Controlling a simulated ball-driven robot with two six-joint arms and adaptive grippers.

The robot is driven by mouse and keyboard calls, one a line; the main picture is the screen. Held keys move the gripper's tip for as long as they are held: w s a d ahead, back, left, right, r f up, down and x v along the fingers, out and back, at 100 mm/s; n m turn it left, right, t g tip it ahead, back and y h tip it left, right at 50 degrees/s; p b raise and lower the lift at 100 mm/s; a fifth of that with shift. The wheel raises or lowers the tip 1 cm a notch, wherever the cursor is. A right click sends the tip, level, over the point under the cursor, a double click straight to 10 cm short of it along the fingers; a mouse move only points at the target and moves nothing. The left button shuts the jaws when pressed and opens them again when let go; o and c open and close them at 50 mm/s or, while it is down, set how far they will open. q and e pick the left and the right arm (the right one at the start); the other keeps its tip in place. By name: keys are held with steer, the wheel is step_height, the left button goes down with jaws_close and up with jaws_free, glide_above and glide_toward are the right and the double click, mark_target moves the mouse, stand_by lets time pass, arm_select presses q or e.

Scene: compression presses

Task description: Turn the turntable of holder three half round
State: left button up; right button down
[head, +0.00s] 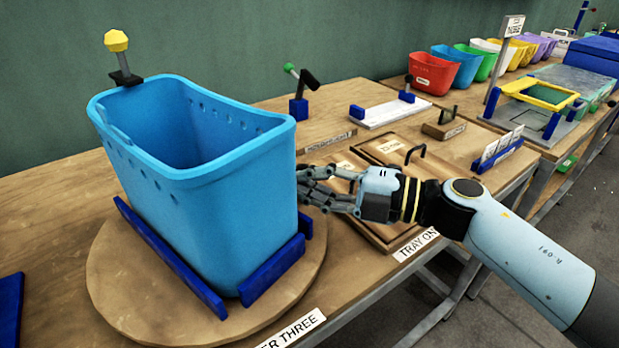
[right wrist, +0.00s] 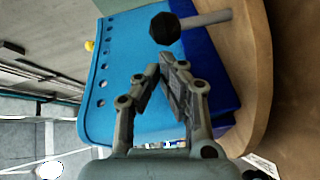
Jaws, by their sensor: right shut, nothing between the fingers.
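The wooden turntable (head: 115,290) of holder three carries a large light-blue bin (head: 225,215) standing upright between dark blue rails (head: 180,270). My right gripper (head: 304,186) is beside the bin's right side, above the turntable's right edge, its fingers shut and empty. In the right wrist view the fingertips (right wrist: 160,68) point at the bin (right wrist: 130,60) and rail. A black faceted knob (right wrist: 165,28) on a grey rod (right wrist: 210,18) is just beyond the fingertips, apart from them. The turntable (right wrist: 260,70) curves along the right there. My left gripper is not in view.
A yellow-topped post (head: 118,55) stands at the bin's back rim. Wooden tray lids (head: 395,150) with a handle lie under my right forearm. A green-tipped lever (head: 299,92) and a white plate (head: 392,112) are behind. Coloured bins (head: 445,68) line the far bench.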

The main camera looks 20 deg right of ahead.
steer(key=shift+w, duration=0.15)
stand_by(0.3)
steer(key=shift+w+d+n+g+y+b, duration=0.15)
steer(key=shift+w+n+g+y+b, duration=0.15)
steer(key=shift+n+b, duration=0.15)
steer(key=shift+w+b, duration=0.2)
steer(key=shift+b, duration=0.1)
